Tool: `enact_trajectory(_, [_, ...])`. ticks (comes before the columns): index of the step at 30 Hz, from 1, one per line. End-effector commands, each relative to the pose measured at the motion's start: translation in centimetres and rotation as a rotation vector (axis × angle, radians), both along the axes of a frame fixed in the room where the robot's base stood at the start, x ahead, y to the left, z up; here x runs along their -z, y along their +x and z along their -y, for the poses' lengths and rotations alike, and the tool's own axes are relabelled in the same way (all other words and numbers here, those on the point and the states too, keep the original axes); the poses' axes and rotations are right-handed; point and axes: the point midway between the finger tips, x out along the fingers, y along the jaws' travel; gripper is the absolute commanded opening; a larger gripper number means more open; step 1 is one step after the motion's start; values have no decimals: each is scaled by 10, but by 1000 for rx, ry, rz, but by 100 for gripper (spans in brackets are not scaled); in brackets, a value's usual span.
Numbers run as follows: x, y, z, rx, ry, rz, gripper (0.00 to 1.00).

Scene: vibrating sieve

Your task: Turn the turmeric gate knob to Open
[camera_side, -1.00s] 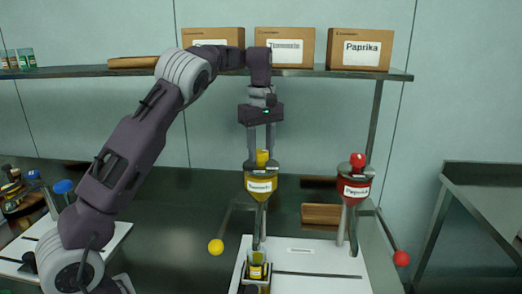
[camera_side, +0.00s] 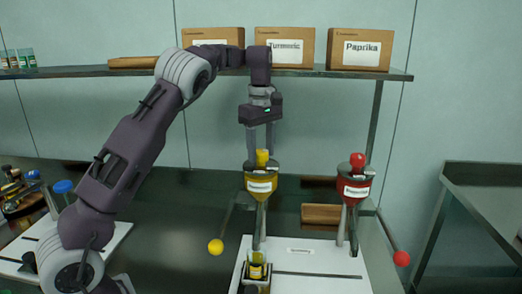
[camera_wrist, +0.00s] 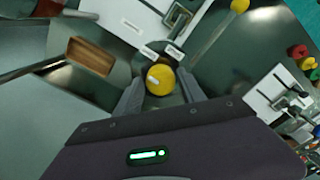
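The yellow turmeric knob (camera_side: 262,158) tops the yellow turmeric hopper (camera_side: 260,184), which stands on a post at centre. My gripper (camera_side: 261,150) points straight down over the knob, its fingertips close to the knob's top. In the wrist view the round yellow knob (camera_wrist: 160,79) shows between the two spread fingers of my gripper (camera_wrist: 160,92), with a gap on each side. My gripper looks open and holds nothing. White labels lie beside the knob; their Open or Closed wording is too small to read.
The red paprika hopper (camera_side: 356,188) stands to the right with its red knob (camera_side: 357,159). A rod with a yellow ball (camera_side: 216,247) is at the left, one with a red ball (camera_side: 401,258) at the right. A jar (camera_side: 256,266) stands below the turmeric hopper. Boxes (camera_side: 360,49) sit on the shelf behind.

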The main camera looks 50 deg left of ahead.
Motion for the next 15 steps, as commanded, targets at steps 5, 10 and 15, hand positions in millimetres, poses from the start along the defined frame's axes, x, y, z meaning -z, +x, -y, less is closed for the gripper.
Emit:
enact_trajectory(5, [1,0,0,1,-1,-4,59])
enact_trajectory(10, [1,-1,0,1,-1,-5,59])
enact_trajectory(15, [-21,0,-1,1,2,0,59])
